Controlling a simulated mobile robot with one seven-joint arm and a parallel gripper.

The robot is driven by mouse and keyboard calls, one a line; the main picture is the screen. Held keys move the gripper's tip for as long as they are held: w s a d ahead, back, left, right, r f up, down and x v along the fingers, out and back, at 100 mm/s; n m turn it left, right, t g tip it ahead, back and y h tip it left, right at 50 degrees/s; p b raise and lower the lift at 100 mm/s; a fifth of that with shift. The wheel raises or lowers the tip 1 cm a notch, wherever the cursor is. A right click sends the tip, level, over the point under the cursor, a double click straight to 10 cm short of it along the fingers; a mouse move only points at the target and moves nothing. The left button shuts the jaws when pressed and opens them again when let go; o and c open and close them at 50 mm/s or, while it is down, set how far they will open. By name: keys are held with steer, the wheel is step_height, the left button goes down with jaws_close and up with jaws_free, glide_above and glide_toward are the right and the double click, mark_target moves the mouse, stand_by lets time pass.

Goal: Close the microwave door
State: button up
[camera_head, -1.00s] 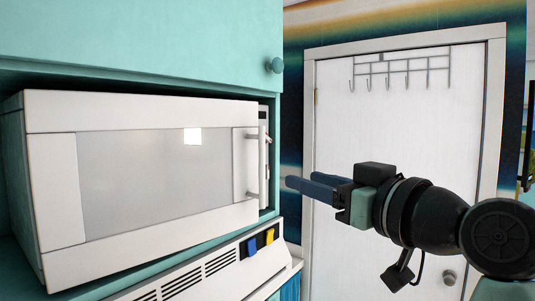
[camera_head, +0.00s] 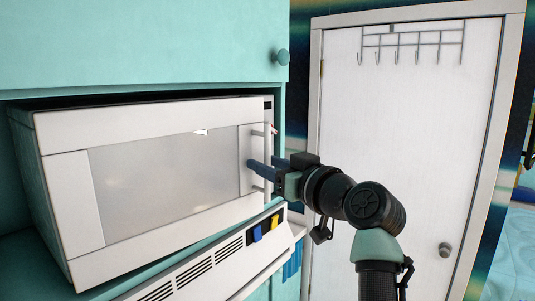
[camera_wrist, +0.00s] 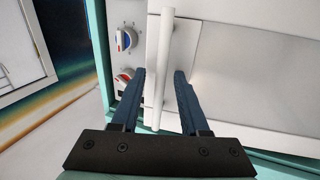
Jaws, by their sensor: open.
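The white microwave (camera_head: 60,130) sits in a teal cabinet niche at the left of the head view. Its door (camera_head: 115,151) has a large grey window and looks nearly in line with the front; I cannot tell whether it is fully shut. The white vertical door handle (camera_head: 267,150) is at the door's right side. My gripper (camera_head: 262,163) is open at the handle. In the wrist view the handle (camera_wrist: 166,50) runs between my two blue fingers (camera_wrist: 161,80), which are apart; contact is unclear. Microwave control knobs (camera_wrist: 126,39) show left of the handle.
A white vented panel (camera_head: 215,263) with blue and yellow pieces (camera_head: 257,233) juts out below the microwave. A teal cabinet door with a round knob (camera_head: 282,56) is above. A white room door (camera_head: 385,130) with a hook rack (camera_head: 412,40) stands behind my arm.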

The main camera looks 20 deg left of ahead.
steer(key=shift+w+a, duration=0.1)
jaws_close()
stand_by(1.4)
